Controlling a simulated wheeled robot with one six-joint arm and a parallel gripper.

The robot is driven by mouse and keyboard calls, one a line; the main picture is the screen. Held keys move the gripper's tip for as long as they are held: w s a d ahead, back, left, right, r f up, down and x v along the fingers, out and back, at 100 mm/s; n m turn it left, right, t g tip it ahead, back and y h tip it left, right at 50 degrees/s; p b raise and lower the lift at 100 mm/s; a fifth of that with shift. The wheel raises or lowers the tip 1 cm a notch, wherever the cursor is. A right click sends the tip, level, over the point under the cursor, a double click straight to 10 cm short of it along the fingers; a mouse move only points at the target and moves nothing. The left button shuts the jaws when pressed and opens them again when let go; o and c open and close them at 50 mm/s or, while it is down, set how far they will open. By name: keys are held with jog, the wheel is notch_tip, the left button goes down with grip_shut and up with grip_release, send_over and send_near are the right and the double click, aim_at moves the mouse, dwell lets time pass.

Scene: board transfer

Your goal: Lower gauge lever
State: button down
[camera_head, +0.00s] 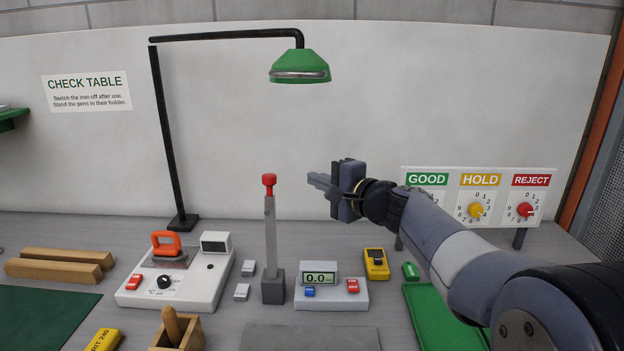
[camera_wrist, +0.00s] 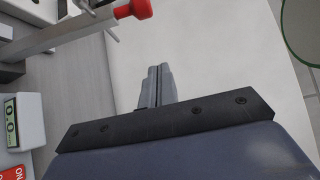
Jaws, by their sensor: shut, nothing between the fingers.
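The gauge lever (camera_head: 270,235) stands upright on a dark grey block in the head view, a grey bar with a red knob (camera_head: 269,181) on top. The gauge box (camera_head: 331,293) beside it reads 0.0 and has a blue and a red button. My gripper (camera_head: 313,181) is shut and empty, to the right of the red knob at about its height in the picture, apart from it. In the wrist view the closed fingers (camera_wrist: 157,86) point away, and the lever's red knob (camera_wrist: 139,8) shows at the top, left of the fingertips.
A soldering station (camera_head: 175,278) with an orange-handled iron stands left of the lever. A yellow meter (camera_head: 376,263) and a green tray (camera_head: 440,320) lie to the right. A green lamp (camera_head: 299,68) hangs above. The GOOD/HOLD/REJECT dial board (camera_head: 477,182) stands behind my arm.

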jog(key=r+p+x, duration=0.1)
jog(key=p+x, duration=0.1)
jog(key=x, duration=0.6)
jog(key=s, duration=0.1)
jog(key=s+a, duration=0.1)
jog(key=s, duration=0.2)
jog(key=shift+a+f, duration=0.3)
jog(key=shift+f, duration=0.1)
jog(key=shift+f, duration=0.1)
